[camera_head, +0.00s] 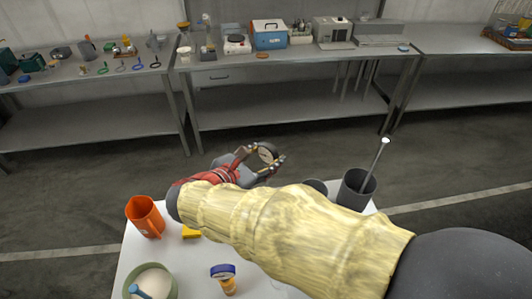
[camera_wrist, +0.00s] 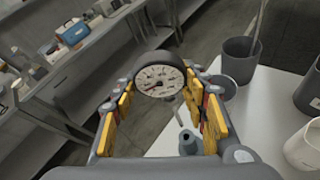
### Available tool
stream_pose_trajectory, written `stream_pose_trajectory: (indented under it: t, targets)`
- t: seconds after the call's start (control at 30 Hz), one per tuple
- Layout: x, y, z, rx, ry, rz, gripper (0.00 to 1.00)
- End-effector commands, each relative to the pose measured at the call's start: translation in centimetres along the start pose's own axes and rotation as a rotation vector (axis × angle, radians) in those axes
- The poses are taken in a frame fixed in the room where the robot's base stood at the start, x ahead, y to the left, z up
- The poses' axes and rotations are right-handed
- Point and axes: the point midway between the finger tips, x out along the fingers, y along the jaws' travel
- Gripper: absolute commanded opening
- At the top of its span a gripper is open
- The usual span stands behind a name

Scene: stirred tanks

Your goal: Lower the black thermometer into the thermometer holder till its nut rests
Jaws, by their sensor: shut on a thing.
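The black thermometer (camera_wrist: 158,80) has a round white dial with a black rim. It sits between the yellow-padded fingers of my gripper (camera_wrist: 160,92), which is shut on it. In the head view the thermometer (camera_head: 267,152) shows at the end of my gripper (camera_head: 263,160), above the far edge of the white table. Its nut is not clearly visible. A small grey piece with a narrow neck (camera_wrist: 188,143) shows below the dial, toward the table; I cannot tell whether it is the thermometer holder. My arm covers much of the table in the head view.
A dark grey cup (camera_head: 353,190) with a leaning rod stands at the table's right; a smaller dark vessel (camera_wrist: 225,87) is beside it. An orange mug (camera_head: 146,216), green bowl (camera_head: 172,283) and blue-lidded jar (camera_head: 223,272) stand at the left and front. Benches (camera_head: 290,101) line the back.

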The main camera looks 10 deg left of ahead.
Motion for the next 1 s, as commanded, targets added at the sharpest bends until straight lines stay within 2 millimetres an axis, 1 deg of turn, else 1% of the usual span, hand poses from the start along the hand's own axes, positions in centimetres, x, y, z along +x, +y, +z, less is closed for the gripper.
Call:
stream_pose_trajectory:
  t: [0.27,1.0]
  targets:
    - [-0.2,0.1,0.0,-0.001,0.005,0.000,0.17]
    - [1.4,-1.1,-3.7,0.000,0.005,-0.001,0.17]
